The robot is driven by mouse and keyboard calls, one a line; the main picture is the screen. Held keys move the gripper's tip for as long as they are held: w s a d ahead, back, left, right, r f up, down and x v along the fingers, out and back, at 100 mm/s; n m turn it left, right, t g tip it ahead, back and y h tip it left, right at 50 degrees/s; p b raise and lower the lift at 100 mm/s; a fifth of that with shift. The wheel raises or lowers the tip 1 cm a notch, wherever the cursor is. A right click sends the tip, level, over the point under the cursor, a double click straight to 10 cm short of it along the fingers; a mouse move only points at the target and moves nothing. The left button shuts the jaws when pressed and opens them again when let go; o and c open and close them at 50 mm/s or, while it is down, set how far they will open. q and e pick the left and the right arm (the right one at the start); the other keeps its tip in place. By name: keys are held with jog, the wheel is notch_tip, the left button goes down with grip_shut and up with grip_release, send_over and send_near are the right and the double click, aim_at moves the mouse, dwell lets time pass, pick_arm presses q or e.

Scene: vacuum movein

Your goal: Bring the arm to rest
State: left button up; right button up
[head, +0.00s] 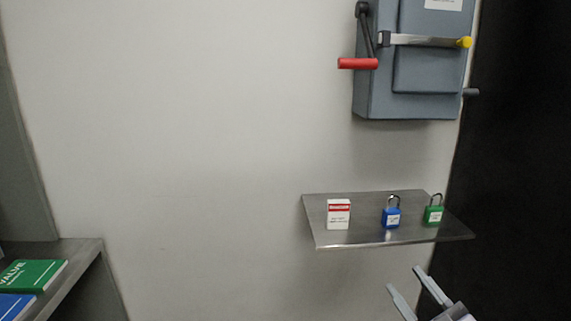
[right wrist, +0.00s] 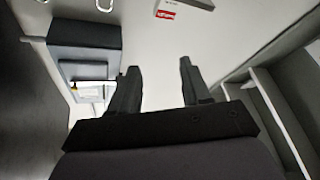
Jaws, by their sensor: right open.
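My right gripper (head: 405,279) is at the bottom right of the head view, below and in front of the metal shelf, its fingers pointing up and to the left. Its two fingers are spread with nothing between them. In the right wrist view the gripper (right wrist: 158,67) also shows open and empty, apart from the shelf items. My left gripper is not in view.
A steel wall shelf (head: 350,241) holds a red-and-white tag box (head: 339,215), a blue padlock (head: 391,218) and a green padlock (head: 433,215). Books (head: 35,274) lie at lower left.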

jog(key=s+f+m+g+h, duration=0.3)
jog(key=s+f, duration=0.7)
jog(key=f, duration=0.4)
jog(key=s+a+f+m+g+h, duration=0.1)
jog(key=s+f+m+g+h, duration=0.2)
jog(key=s+f, duration=0.7)
notch_tip(320, 180, down, 4)
jog(key=m+g, duration=0.2)
jog(key=g, duration=0.1)
jog(key=shift+m+g, duration=0.3)
jog(key=shift+w, duration=0.1)
